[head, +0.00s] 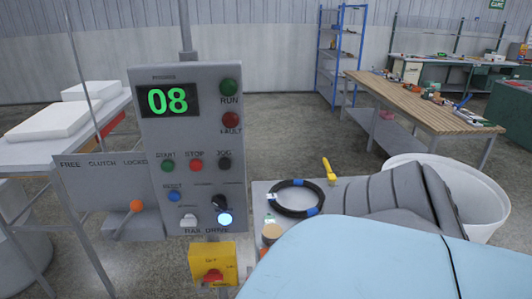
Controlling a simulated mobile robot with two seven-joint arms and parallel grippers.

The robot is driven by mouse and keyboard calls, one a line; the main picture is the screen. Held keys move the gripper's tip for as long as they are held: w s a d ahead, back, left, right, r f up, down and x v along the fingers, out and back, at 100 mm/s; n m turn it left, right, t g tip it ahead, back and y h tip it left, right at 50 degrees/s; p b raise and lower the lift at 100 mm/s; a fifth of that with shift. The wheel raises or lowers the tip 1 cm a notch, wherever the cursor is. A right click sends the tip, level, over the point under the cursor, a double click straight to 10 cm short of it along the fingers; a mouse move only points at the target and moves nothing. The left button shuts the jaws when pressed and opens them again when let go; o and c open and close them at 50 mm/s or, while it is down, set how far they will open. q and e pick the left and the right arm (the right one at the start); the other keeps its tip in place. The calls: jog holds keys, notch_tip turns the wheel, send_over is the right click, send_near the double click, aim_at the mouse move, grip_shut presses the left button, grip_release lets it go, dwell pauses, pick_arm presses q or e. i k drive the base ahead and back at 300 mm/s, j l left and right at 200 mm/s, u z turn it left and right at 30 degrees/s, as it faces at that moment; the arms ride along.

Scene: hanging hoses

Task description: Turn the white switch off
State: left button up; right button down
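A grey control panel (195,150) stands upright left of the middle in the head view. A small white switch (189,221) sits low on its face, above lettering too small to read surely. A round white-blue lamp (225,219) glows just to the right of the switch. I cannot tell the switch's exact position from its shape. Neither of my grippers is in view.
Below is a yellow box with a red knob (213,276). A black hose coil (296,198) lies to the right. A light-blue surface (360,265) fills the lower right.

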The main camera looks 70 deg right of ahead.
aim_at(190, 221)
jog(key=z, duration=1.65)
jog(key=i+j+z, duration=0.15)
jog(key=j, duration=0.2)
